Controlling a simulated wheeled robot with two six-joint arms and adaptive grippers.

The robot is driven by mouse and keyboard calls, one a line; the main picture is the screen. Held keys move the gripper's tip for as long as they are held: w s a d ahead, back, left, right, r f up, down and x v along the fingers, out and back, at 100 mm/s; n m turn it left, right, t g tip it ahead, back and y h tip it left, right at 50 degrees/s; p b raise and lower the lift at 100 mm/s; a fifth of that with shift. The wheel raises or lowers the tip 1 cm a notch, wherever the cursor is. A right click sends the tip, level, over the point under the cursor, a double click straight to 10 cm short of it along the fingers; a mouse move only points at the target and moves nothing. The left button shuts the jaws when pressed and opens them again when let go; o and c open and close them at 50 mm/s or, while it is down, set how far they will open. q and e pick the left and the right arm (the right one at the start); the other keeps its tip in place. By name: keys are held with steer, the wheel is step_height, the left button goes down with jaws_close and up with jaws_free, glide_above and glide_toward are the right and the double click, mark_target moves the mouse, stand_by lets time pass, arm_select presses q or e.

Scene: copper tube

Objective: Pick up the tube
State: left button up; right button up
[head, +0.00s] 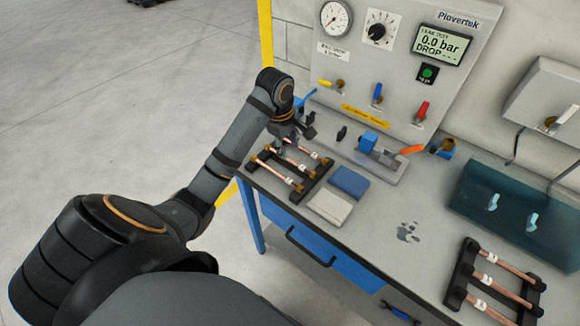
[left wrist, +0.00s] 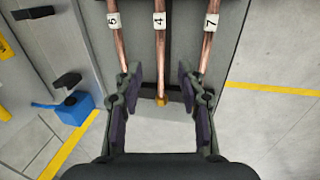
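Copper tubes with white number tags lie in a black rack (head: 322,178) at the far left end of the bench. My left gripper (head: 287,143) is just above this rack, pointing down. In the left wrist view my left gripper (left wrist: 159,92) is open and empty. The tube tagged 4 (left wrist: 160,62) lies in line with the gap between its fingers, its brass end (left wrist: 161,101) between the fingertips. The tube tagged 7 (left wrist: 209,45) runs on the right, and another tagged tube (left wrist: 119,45) on the left. Whether the fingers touch any tube cannot be told.
A second rack of tubes (head: 456,276) stands at the front right. A clamp fixture (head: 385,160), gauge panel (head: 405,85) and teal tray (head: 470,197) are behind. The middle bench is mostly clear.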

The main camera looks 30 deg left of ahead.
mark_target(292, 161)
arm_select(q)
steer(key=shift+w+f, duration=0.3)
steer(key=shift+f, duration=0.55)
steer(key=shift+s+f+b, duration=0.1)
steer(key=shift+f+b, duration=0.45)
steer(key=shift+b, duration=0.25)
steer(key=shift+d+f+b, duration=0.1)
steer(key=shift+f+b, duration=0.6)
steer(key=shift+b, duration=0.05)
steer(key=shift+w+f, duration=0.2)
steer(key=shift+f, duration=0.3)
steer(key=shift+w+f, duration=0.2)
steer(key=shift+f, duration=0.3)
steer(key=shift+s+r, duration=0.15)
steer(key=c, duration=0.4)
jaws_close()
arm_select(e)
steer(key=w+f, duration=0.2)
steer(key=f, duration=0.1)
steer(key=shift+d+f, duration=0.1)
steer(key=shift+f, duration=0.15)
